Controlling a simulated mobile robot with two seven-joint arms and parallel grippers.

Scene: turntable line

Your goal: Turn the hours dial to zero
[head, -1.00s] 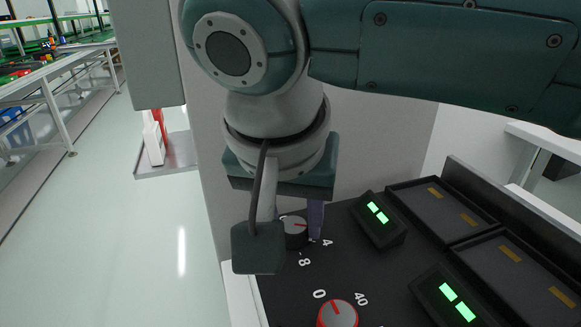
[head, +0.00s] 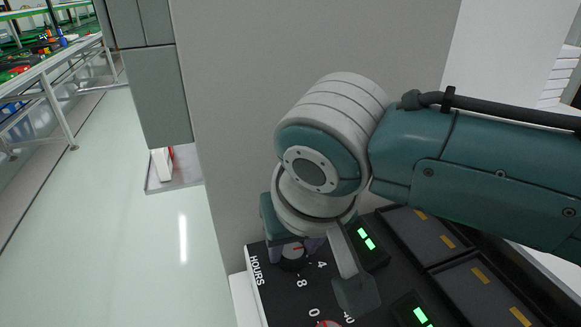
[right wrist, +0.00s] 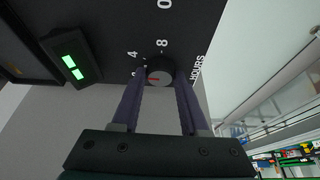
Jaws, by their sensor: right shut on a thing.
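The hours dial (head: 292,262) is a dark round knob with a grey top and a red pointer line, on a black panel (head: 272,300) marked HOURS. My right gripper (right wrist: 160,80) is shut on the dial, one purple finger on each side of it. In the right wrist view, the red pointer on the dial (right wrist: 160,76) points left and slightly down, toward a numeral partly hidden by the left finger, below the 4. The 8 lies above the dial. My left gripper is not in view.
A second dial (head: 328,324) with a red rim sits at the bottom edge of the head view. Green-lit displays (head: 366,239) and recessed trays (head: 415,238) lie to the right. A grey wall stands behind the panel; open floor is at left.

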